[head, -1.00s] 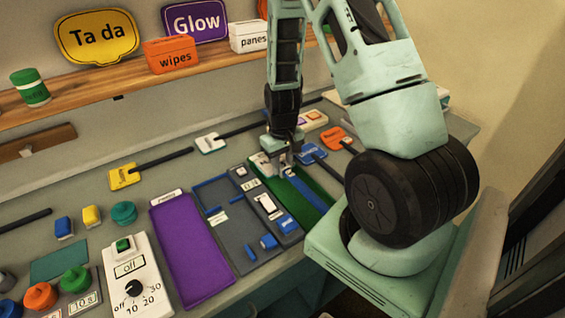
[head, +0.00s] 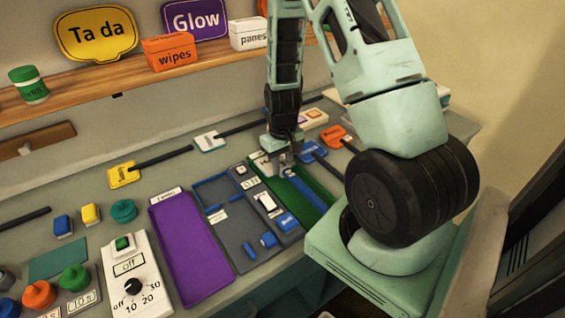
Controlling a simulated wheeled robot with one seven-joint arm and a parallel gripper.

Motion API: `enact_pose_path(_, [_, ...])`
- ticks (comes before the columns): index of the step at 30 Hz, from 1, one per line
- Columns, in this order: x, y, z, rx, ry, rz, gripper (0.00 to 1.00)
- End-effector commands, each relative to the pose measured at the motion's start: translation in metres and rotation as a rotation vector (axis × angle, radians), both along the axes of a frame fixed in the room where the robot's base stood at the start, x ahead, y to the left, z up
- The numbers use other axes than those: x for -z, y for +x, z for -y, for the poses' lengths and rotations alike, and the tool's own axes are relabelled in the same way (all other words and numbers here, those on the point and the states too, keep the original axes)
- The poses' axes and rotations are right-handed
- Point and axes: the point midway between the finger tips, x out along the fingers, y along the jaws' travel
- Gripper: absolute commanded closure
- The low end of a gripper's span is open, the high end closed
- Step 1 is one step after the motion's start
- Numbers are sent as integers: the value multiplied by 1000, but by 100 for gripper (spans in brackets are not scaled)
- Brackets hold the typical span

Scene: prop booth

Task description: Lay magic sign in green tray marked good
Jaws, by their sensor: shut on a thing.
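My gripper (head: 282,160) points down over the far end of the green tray (head: 313,188), small in the head view. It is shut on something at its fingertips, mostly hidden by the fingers. A long blue strip (head: 304,189) runs from just below the fingers along the tray toward its near end. It looks like part of the held thing, but I cannot tell for sure. I cannot read "magic" on anything, and the tray's label is not readable behind the gripper.
A grey tray with switch and blue parts (head: 240,222) and a purple tray (head: 185,250) lie left of the green tray. Paddle signs in yellow (head: 123,174), white (head: 208,141), blue (head: 312,150) and orange (head: 335,135) lie behind. A dial box (head: 130,275) stands front left.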

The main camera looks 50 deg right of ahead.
Motion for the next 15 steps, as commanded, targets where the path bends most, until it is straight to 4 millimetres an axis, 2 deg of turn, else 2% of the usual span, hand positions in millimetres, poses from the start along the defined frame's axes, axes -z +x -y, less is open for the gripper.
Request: enact_pose_path(15, [6,0,0,0,0,0,94])
